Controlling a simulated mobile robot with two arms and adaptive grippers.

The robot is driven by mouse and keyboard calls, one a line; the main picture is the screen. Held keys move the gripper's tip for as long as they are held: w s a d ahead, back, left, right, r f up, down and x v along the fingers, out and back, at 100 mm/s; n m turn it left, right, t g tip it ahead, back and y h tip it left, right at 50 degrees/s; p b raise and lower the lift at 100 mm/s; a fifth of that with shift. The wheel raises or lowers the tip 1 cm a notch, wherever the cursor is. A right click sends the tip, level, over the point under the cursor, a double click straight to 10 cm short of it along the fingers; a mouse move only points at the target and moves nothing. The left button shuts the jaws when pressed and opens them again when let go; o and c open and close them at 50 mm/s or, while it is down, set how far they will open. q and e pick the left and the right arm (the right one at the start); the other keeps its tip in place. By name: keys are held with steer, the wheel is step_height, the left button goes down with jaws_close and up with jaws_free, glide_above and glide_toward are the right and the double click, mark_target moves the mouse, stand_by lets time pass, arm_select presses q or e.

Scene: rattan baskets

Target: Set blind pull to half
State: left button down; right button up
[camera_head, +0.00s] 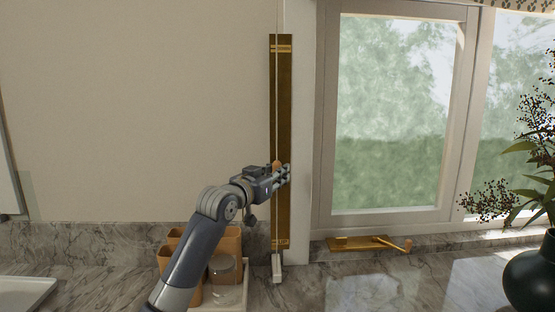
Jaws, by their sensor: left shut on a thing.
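The blind pull is a thin cord (277,90) hanging in front of a brown and gold vertical strip (284,120) on the wall left of the window. A small orange-brown knob (277,164) sits on the cord. My left gripper (280,176) is at the knob, shut on it, about two thirds of the way down the strip. The fingers partly hide the knob. A pale weight or fitting (277,268) is at the foot of the strip. A patterned blind edge (525,4) shows at the top right. My right gripper is not in view.
A brass window handle (370,243) lies along the sill. A dark vase (530,275) with a plant stands at the right. The marble counter between is clear.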

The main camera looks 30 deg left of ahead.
arm_select(q)
step_height(320, 180, down, 6)
steer(key=shift+r+b, duration=0.25)
steer(key=shift+b, duration=0.55)
steer(key=c, duration=1.4)
jaws_free()
steer(key=shift+r, duration=0.1)
steer(key=shift+s+r, duration=0.1)
steer(key=s, duration=1.2)
